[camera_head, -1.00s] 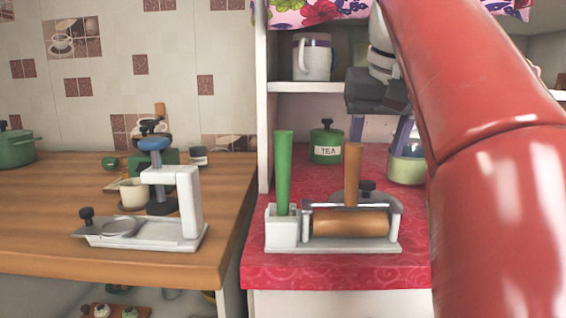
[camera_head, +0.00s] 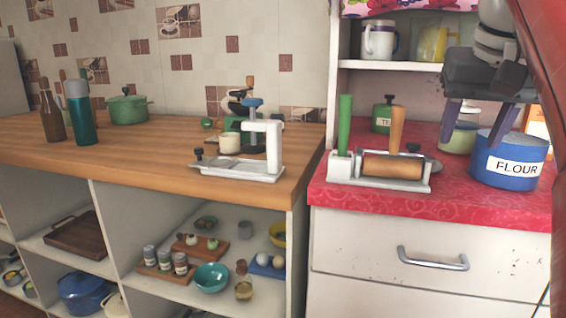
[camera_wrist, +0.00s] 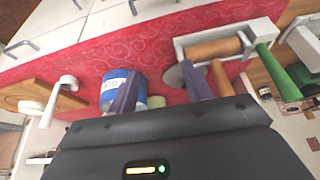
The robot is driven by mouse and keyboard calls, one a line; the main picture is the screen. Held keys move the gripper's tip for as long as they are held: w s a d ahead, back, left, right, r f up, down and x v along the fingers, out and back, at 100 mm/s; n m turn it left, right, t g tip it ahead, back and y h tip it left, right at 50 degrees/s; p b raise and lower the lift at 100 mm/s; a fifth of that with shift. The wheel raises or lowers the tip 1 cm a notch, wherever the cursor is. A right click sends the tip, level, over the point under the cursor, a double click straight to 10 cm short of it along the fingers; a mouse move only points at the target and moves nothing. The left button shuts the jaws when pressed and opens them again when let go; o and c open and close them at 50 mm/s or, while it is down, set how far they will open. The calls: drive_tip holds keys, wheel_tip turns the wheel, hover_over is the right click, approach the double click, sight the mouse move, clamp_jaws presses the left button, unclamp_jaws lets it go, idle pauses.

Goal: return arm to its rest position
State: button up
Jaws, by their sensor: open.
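My gripper (camera_head: 482,118) is at the upper right in the head view, held in the air in front of the red counter and the shelf. Its two purple fingers are spread apart and nothing is between them. In the wrist view my gripper (camera_wrist: 160,95) shows its fingers apart, with the red counter (camera_wrist: 85,60) behind them. The blue flour canister (camera_head: 510,165) stands on the red counter (camera_head: 330,193) at the right, below and beside the gripper in the picture. My red arm crosses the right edge of the head view.
A white rack with a wooden roller (camera_head: 393,167) and a green-handled tool (camera_head: 345,122) stands on the red counter. A white press (camera_head: 262,148) stands on the wooden counter (camera_head: 60,150) at left. Shelves with bowls and jars lie below. A drawer handle (camera_head: 433,260) sticks out.

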drive_tip(key=s+a+f+n, duration=0.1)
drive_tip(key=a+f, duration=0.2)
drive_tip(key=f, duration=0.4)
drive_tip(key=s+a+f+n, duration=0.1)
drive_tip(key=a+f, duration=0.2)
drive_tip(key=f, duration=0.5)
drive_tip(key=shift+s+a+f+t, duration=0.15)
drive_tip(key=shift+s+a+t, duration=0.15)
drive_tip(key=shift+a, duration=0.1)
drive_tip(key=shift+o, duration=0.2)
drive_tip(key=s+a+f, duration=0.2)
drive_tip(key=s+f, duration=0.1)
drive_tip(key=f, duration=0.6)
drive_tip(key=s+a+f+n+y, duration=0.1)
drive_tip(key=s+f, duration=0.3)
drive_tip(key=f, duration=0.5)
drive_tip(key=shift+s+a+f+n, duration=0.25)
drive_tip(key=shift+a+f+n, duration=0.05)
drive_tip(key=shift+a+f, duration=0.1)
drive_tip(key=shift+r, duration=0.2)
